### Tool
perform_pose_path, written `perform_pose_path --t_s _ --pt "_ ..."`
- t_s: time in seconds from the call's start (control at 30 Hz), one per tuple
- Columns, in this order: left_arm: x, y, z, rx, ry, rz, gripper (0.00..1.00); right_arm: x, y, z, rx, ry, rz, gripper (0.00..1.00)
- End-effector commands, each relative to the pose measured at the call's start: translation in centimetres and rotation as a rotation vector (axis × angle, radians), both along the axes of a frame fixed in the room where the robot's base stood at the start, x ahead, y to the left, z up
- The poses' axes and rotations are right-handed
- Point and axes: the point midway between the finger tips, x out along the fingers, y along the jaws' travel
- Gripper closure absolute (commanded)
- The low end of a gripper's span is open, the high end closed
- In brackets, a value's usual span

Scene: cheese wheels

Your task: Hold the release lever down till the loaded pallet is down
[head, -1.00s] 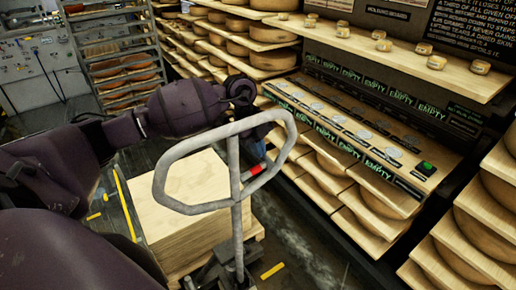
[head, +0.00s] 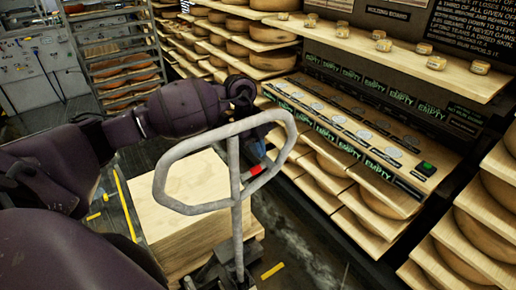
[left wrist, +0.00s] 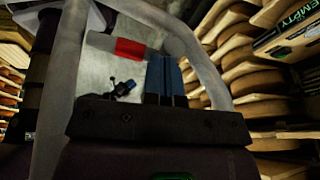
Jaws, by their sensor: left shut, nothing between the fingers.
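The grey loop handle (head: 170,172) of the pallet truck stands in the middle of the head view. The release lever, with its red part (head: 257,168), sits inside the loop; it also shows in the left wrist view (left wrist: 130,47). My left gripper (head: 257,150) is at the lever, partly hidden by the loop. Its blue fingers (left wrist: 166,72) are shut and empty, close beside the lever past its red part; I cannot tell if they touch. The pale stacked load (head: 185,185) stands behind the handle; its pallet is mostly hidden. My right gripper is out of view.
A shelf rack (head: 390,222) with cheese wheels and a board marked EMPTY stands close on the right. Another rack (head: 125,75) is at the back left. Yellow floor marks (head: 124,205) lie beside the load. Some floor is clear between load and right rack.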

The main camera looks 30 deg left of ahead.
Motion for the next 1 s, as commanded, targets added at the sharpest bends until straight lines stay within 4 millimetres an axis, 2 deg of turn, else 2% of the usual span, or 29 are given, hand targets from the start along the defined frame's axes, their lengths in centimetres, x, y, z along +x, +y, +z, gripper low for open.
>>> perform_pose_path --t_s 0.33,0.87,1.0 --pt "0.0 0.0 1.4 0.0 0.0 -0.001 1.0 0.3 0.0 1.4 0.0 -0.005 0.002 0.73" --pt "0.0 0.0 1.5 0.0 0.0 0.0 1.0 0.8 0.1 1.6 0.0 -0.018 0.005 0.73" --pt "0.5 1.4 3.6 0.003 -0.002 0.001 1.0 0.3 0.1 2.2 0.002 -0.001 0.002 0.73"
